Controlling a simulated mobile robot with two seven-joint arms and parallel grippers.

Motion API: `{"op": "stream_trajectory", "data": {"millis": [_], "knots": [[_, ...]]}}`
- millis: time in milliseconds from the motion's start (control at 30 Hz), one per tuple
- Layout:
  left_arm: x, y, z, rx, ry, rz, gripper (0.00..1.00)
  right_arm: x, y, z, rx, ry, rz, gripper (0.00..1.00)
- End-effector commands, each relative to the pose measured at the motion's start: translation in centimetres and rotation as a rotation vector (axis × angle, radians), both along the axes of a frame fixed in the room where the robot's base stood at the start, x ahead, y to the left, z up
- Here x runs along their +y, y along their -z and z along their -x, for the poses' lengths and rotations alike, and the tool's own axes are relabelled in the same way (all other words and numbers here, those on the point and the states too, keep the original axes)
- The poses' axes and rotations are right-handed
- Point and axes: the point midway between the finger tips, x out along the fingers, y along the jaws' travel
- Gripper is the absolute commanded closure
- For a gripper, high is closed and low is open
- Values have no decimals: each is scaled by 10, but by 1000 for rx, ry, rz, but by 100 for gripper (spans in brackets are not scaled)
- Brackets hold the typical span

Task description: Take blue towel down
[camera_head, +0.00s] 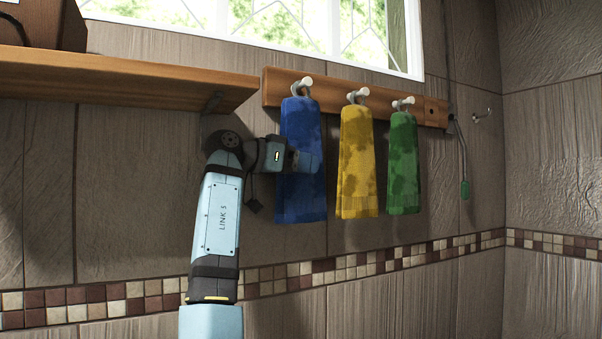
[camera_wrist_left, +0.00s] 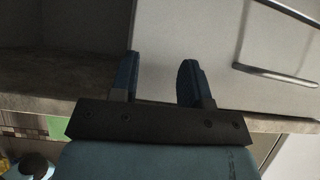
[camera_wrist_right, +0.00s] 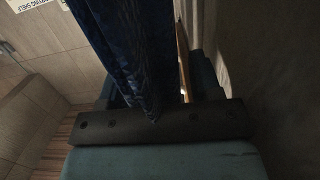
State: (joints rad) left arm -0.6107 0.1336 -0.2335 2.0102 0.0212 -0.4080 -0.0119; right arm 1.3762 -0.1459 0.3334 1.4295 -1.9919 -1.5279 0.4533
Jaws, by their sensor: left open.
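The blue towel (camera_head: 300,195) hangs from the leftmost peg of a wooden rail on the wall. My right gripper (camera_head: 308,161) is at the towel's left side, about mid-height, its fingertips hard to make out against the blue. In the right wrist view, the blue towel (camera_wrist_right: 135,45) hangs down between the fingers of my right gripper (camera_wrist_right: 158,85). These fingers stand wide apart, with a gap between the cloth and the right-hand finger. My left gripper (camera_wrist_left: 158,80) is open and empty, in front of a pale panel with a handle; it is not in the head view.
A yellow towel (camera_head: 358,165) and a green towel (camera_head: 403,165) hang on pegs to the right along the rail (camera_head: 435,112). A wooden shelf (camera_head: 120,75) juts out at upper left. A window (camera_head: 290,25) is above. The tiled wall below is clear.

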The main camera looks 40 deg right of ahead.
Motion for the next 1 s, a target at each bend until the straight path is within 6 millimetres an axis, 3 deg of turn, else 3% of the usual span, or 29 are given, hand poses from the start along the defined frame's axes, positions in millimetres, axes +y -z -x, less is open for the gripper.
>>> {"op": "stream_trajectory", "data": {"millis": [33,200,500,700,1000], "knots": [[0,0,0,0,0,0,57,0,0,0,0,0,0,54],[0,0,0,0,0,0,57,0,0,0,0,0,0,91],[0,0,0,1,1,0,57,0,-2,0,-1,0,0,91],[-1,2,1,2,1,1,57,0,-17,1,-2,3,1,91],[-1,14,1,11,-3,7,57,18,-13,55,-5,1,1,91]]}}
